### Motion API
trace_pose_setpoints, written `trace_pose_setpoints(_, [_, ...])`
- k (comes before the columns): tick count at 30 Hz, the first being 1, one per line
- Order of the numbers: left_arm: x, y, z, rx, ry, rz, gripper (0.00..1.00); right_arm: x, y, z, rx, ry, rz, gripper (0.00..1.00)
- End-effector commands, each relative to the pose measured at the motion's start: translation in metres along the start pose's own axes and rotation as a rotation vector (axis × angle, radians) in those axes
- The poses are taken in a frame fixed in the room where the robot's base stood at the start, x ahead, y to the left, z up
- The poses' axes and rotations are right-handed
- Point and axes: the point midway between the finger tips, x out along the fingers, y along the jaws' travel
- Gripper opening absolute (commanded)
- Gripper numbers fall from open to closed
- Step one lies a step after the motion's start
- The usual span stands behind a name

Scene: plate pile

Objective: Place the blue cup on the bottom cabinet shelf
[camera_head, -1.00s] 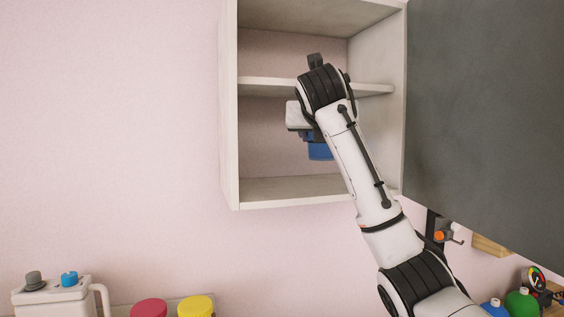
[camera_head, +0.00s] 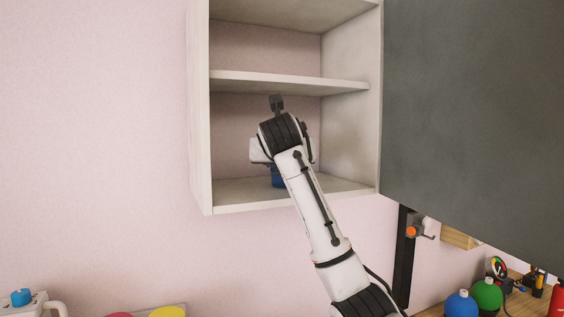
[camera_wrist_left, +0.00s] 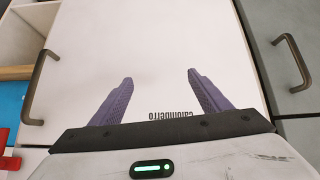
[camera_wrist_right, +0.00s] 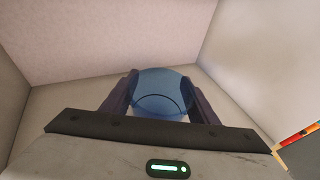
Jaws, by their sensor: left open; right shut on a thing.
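The blue cup (camera_head: 277,178) is mostly hidden behind my right wrist in the head view. In the right wrist view the blue cup (camera_wrist_right: 162,92) sits between the fingers of my right gripper (camera_wrist_right: 160,100), which is shut on it. The cup is inside the lower compartment of the open wall cabinet, low over the bottom shelf (camera_head: 340,187). I cannot tell whether it touches the shelf. My left gripper (camera_wrist_left: 157,95) is open and empty in the left wrist view, over a white surface with printed lettering.
The middle shelf (camera_head: 290,82) is above my right wrist. A dark cabinet door (camera_head: 475,120) stands open at the right, and the cabinet's left wall (camera_head: 199,110) bounds the other side. Coloured bottles (camera_head: 486,293) stand on the counter below right.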

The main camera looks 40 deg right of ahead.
Motion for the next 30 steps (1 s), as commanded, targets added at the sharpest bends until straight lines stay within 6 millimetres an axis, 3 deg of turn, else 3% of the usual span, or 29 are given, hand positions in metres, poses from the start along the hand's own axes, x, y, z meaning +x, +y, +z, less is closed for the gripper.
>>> trace_pose_setpoints(7, [0.0,0.0,0.0,0.0,0.0,0.0,0.7,0.001,0.0,-0.002,-0.001,0.0,-0.001,0.32])
trace_pose_setpoints(8, [0.0,0.0,0.0,0.0,0.0,0.0,0.7,0.001,0.0,-0.003,-0.001,0.0,-0.001,0.56])
trace_pose_setpoints(11, [0.0,0.0,0.0,0.0,-0.001,0.0,0.7,0.001,0.0,-0.002,-0.001,0.0,0.0,0.72])
trace_pose_setpoints(22, [0.0,0.0,0.001,0.0,0.0,0.0,0.7,-0.002,0.0,0.001,0.001,-0.001,0.001,0.72])
trace_pose_setpoints(26, [0.004,0.0,0.004,0.0,0.001,0.0,0.7,-0.019,0.0,0.0,0.001,-0.004,0.001,0.72])
trace_pose_setpoints(30, [0.009,-0.001,0.008,0.0,0.001,0.0,0.7,-0.049,0.0,0.0,0.001,-0.007,0.002,0.72])
